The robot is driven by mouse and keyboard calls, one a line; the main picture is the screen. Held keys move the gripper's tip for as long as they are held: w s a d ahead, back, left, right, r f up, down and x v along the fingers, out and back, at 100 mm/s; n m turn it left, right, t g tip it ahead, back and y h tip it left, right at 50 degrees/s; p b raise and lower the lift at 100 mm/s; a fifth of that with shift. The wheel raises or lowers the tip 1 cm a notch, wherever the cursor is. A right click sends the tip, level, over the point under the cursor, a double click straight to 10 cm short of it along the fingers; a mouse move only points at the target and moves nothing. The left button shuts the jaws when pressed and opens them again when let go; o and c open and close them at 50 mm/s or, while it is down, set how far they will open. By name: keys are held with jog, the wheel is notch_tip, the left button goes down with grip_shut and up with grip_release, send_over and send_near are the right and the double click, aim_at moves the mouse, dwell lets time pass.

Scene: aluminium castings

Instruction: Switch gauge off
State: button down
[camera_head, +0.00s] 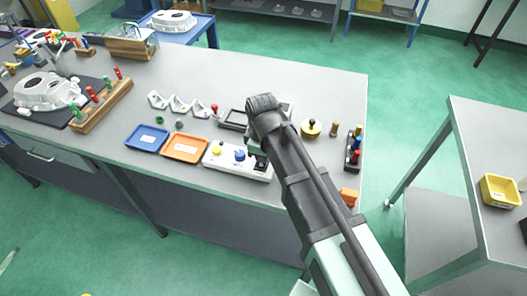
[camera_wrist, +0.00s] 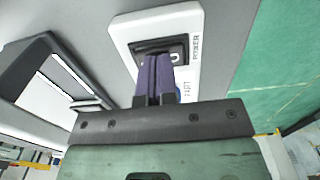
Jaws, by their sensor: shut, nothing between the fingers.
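The gauge unit (camera_head: 229,168) is a low white box near the front edge of the table, with a yellow knob and a blue knob on top. In the wrist view its white panel (camera_wrist: 190,25) carries a black rocker switch (camera_wrist: 178,47) with an "O" mark, beside the word POWER. My gripper (camera_wrist: 155,60) is shut and empty, its purple fingertips over the switch and hiding part of it. I cannot tell whether they touch it.
A blue tray (camera_head: 147,138) and an orange tray (camera_head: 185,148) lie left of the box. A dark framed device (camera_head: 233,118) lies behind it. A brass-and-black knobbed piece (camera_head: 311,128) and a rack of coloured handles (camera_head: 353,150) stand to the right of my arm.

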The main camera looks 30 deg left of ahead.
aim_at(261, 167)
notch_tip(261, 167, up, 14)
jog(key=s+p, duration=0.1)
jog(key=p, duration=1.3)
jog(key=shift+s+d, duration=0.25)
jog(key=shift+s, duration=0.15)
jog(key=w+d+m, duration=0.2)
jog(key=d+m, duration=0.5)
jog(key=d, duration=0.8)
jog(key=w+d+m, duration=0.3)
jog(key=d+m, duration=0.4)
jog(key=d, duration=0.8)
jog(key=w+d+m, duration=0.2)
jog(key=d+m, duration=0.5)
jog(key=d, duration=0.8)
jog(key=shift+w+d+f+b, duration=0.25)
jog(key=shift+w+f+b, duration=0.15)
jog(key=shift+f+b, duration=0.05)
